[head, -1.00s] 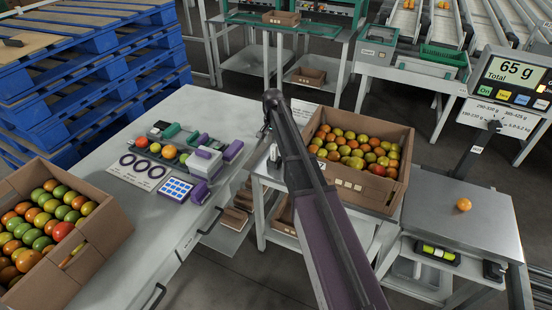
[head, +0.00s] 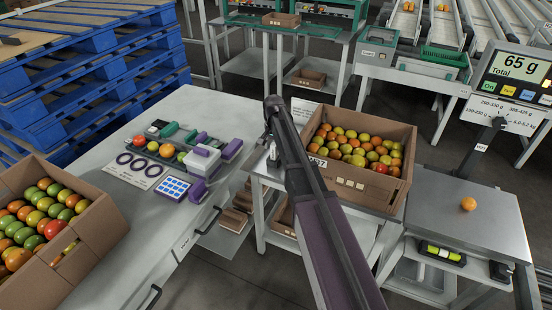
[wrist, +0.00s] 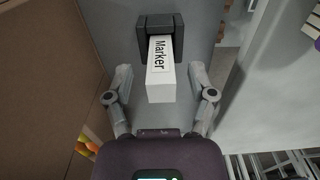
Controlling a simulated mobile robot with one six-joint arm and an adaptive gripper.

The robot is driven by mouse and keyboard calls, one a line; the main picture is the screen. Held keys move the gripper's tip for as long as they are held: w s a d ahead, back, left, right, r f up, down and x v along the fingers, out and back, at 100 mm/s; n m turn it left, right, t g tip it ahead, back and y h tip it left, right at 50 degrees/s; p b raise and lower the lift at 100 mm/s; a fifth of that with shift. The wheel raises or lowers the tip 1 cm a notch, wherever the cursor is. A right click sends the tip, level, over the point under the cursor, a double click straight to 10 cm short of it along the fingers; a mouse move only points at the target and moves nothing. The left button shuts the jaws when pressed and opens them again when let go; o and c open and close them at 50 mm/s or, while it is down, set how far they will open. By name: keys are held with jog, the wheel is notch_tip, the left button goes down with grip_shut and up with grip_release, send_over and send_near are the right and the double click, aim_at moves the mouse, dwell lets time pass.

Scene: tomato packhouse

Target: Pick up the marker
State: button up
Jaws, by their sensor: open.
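The marker (wrist: 160,75) is a white block-shaped piece with the word "Marker" on its side, in the wrist view. Its far end sits at a black holder (wrist: 160,28) on a grey surface. My gripper (wrist: 160,82) is open, with one finger on each side of the marker and a visible gap on both sides. In the head view my arm hides most of the gripper. A small white item (head: 273,153) shows beside the arm at the middle table's edge; it looks like the marker, but it is too small to be certain.
A cardboard box of tomatoes (head: 388,192) stands close to the right of my arm; its wall (wrist: 45,80) fills the left of the wrist view. A scale (head: 470,225) with one tomato is at the right. The left bench (head: 130,220) holds another tomato box and sorting items.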

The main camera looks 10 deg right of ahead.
jog(key=shift+f+b, duration=0.6)
jog(key=shift+f, duration=0.25)
grip_shut()
